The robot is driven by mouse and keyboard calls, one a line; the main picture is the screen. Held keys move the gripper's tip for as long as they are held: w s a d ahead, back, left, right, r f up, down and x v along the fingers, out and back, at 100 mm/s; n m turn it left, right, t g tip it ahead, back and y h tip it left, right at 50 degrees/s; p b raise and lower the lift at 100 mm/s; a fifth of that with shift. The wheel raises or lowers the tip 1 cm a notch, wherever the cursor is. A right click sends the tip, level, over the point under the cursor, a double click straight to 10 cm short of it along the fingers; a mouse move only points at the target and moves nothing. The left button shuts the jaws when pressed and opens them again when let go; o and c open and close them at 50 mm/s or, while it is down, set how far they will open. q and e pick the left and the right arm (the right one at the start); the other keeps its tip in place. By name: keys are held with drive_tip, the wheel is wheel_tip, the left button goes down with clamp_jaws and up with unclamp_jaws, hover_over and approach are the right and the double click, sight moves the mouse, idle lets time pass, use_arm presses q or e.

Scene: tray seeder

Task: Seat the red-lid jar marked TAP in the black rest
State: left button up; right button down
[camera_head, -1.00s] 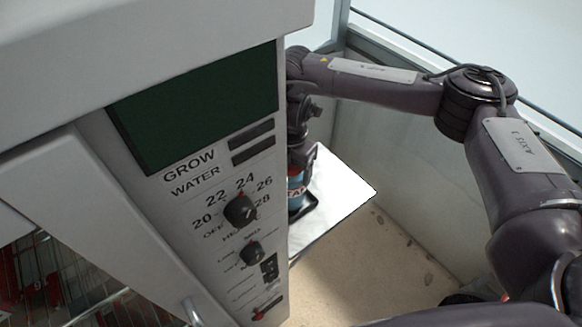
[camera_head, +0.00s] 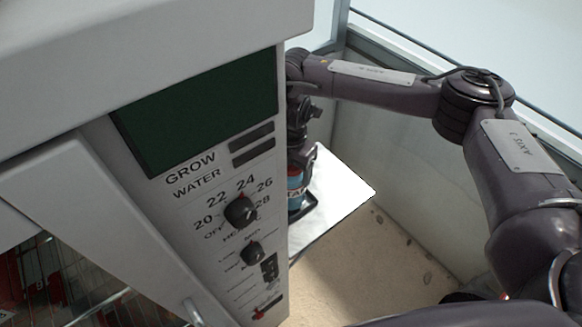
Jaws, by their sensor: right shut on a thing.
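My right arm comes in from the right and bends down behind the grey cabinet's edge. My right gripper (camera_head: 303,160) points down and is shut on a jar (camera_head: 295,195) with a blue label, partly hidden by the cabinet. A red band shows at the jar's upper part, and only a bit of white lettering shows on the label. The jar's foot is at the black rest (camera_head: 309,209) on a white board; whether it is fully seated I cannot tell. My left gripper is not in view.
A grey cabinet (camera_head: 265,220) with a dark green screen, knobs and a GROW WATER panel fills the left and hides part of the jar. The white board (camera_head: 345,190) is bare to the right of the rest. Glass-like walls stand behind and right.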

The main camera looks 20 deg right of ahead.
drive_tip(key=shift+f+b, duration=0.45)
drive_tip(key=shift+f, duration=0.1)
idle(0.4)
drive_tip(key=c, duration=0.5)
unclamp_jaws()
drive_tip(key=shift+o, duration=0.3)
wheel_tip(320, 180, up, 8)
drive_tip(key=p, duration=0.8)
drive_tip(key=shift+r, duration=0.15)
drive_tip(key=shift+r+p, duration=1.15)
drive_tip(key=shift+r, duration=0.25)
drive_tip(key=shift+s+f, duration=0.1)
drive_tip(key=shift+f, duration=0.05)
